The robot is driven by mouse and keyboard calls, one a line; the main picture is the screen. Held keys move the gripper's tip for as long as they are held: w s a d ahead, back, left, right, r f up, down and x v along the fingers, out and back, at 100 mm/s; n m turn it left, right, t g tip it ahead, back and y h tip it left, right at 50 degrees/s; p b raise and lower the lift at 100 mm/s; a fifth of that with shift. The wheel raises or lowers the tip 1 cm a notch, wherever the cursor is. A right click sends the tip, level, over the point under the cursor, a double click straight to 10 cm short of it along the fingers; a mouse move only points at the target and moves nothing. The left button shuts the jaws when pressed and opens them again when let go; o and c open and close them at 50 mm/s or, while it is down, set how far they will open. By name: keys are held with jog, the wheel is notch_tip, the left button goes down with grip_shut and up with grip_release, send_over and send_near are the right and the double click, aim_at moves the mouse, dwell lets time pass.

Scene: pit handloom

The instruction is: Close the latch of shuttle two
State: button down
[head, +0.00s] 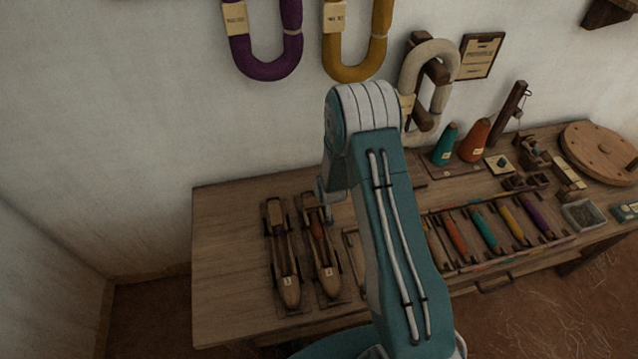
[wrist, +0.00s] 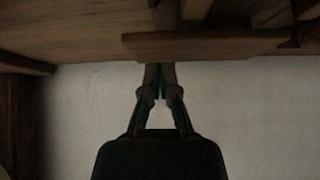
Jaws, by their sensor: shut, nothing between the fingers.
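Two wooden boat-shaped shuttles lie side by side on the left of the table in the head view, the left shuttle (head: 284,260) and the right shuttle (head: 324,262). Each has a small label, too small to read surely; the right one holds something reddish-brown. The latch cannot be made out. My gripper (head: 328,212) is at the far part of the right shuttle, partly hidden by my arm; I cannot tell whether it touches. In the wrist view my gripper (wrist: 160,70) is shut and empty, its tips at the edge of a dark wooden piece (wrist: 205,45).
A rack of coloured bobbins (head: 484,231) lies right of my arm. Yarn hanks hang on the wall behind. The table's left end (head: 225,250) is bare.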

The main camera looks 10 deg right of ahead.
aim_at(324, 211)
jog(key=shift+s, duration=0.8)
jog(key=shift+s+d+m+h, duration=0.1)
jog(key=shift+s+m+h, duration=0.2)
jog(key=shift+m+h, duration=0.35)
jog(key=shift+s+d+m+h, duration=0.1)
jog(key=shift+s+m+h, duration=0.15)
jog(key=shift+m, duration=0.35)
jog(key=shift+s+m+h, duration=0.15)
jog(key=shift+m+h, duration=0.15)
jog(key=shift+m, duration=0.25)
jog(key=m+h, duration=0.1)
jog(key=m, duration=0.1)
jog(key=s+m+g+h, duration=0.1)
jog(key=m, duration=0.1)
jog(key=shift+s+g, duration=0.3)
jog(key=m, duration=0.1)
jog(key=s+m+g+h, duration=0.1)
jog(key=m+g+h, duration=0.1)
jog(key=m, duration=0.1)
jog(key=shift+s+a, duration=0.25)
jog(key=shift+a, duration=0.05)
jog(key=shift+s+a+m+g+h, duration=0.2)
jog(key=shift+s+m+g+h, duration=0.1)
jog(key=shift+m+g, duration=0.45)
jog(key=shift+s+a+m+g+h, duration=0.25)
jog(key=shift+m+g, duration=0.2)
jog(key=shift+m, duration=0.5)
